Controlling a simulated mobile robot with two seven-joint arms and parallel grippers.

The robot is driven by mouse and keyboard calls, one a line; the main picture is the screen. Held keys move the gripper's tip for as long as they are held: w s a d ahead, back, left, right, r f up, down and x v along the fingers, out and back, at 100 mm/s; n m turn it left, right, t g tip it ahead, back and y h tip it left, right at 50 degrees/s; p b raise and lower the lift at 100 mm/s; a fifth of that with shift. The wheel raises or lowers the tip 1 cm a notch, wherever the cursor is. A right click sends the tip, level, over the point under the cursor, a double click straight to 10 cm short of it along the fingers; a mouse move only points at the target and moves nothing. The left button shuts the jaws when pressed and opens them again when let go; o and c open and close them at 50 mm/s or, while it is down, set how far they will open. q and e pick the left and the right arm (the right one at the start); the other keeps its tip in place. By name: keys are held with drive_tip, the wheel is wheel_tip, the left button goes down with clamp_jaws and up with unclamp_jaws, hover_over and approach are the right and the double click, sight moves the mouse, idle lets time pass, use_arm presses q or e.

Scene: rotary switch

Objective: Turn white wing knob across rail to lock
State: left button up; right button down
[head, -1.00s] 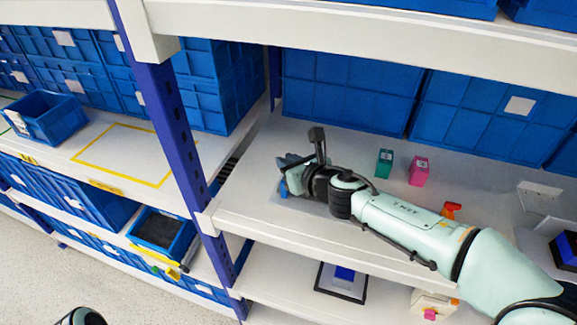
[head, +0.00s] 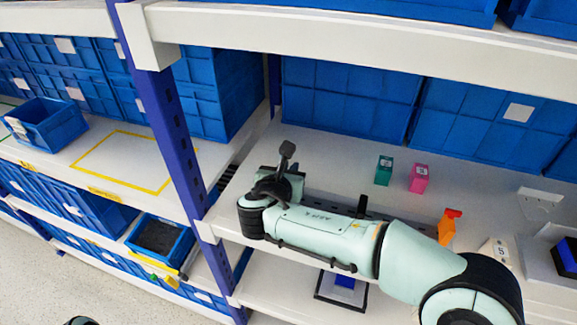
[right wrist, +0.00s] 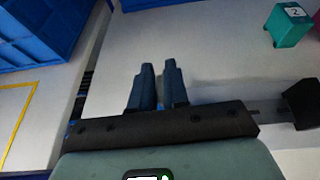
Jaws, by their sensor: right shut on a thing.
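My right gripper (right wrist: 157,82) reaches over the middle shelf near the blue upright. In the right wrist view its two dark fingers are close together, with a narrow pale strip between them. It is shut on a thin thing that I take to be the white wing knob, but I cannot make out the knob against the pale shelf. In the head view my wrist hides the fingertips and what they hold. Part of a dark rail (head: 335,208) shows just behind my forearm; I cannot tell how the knob lies to it. My left gripper is out of view.
A teal block (head: 384,170) and a pink block (head: 419,178) stand behind my arm. An orange object (head: 447,228) and a white piece marked 5 (head: 500,252) are close by my forearm. Blue bins (head: 345,100) line the back; the blue upright (head: 175,140) is left.

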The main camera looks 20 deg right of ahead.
drive_tip(key=shift+m+g+h, duration=0.3)
drive_tip(key=shift+m+h, duration=0.2)
drive_tip(key=shift+p, duration=0.3)
drive_tip(key=c, duration=1.2)
unclamp_jaws()
drive_tip(key=v, duration=1.3)
drive_tip(key=shift+a, duration=0.2)
drive_tip(key=shift+s, duration=0.1)
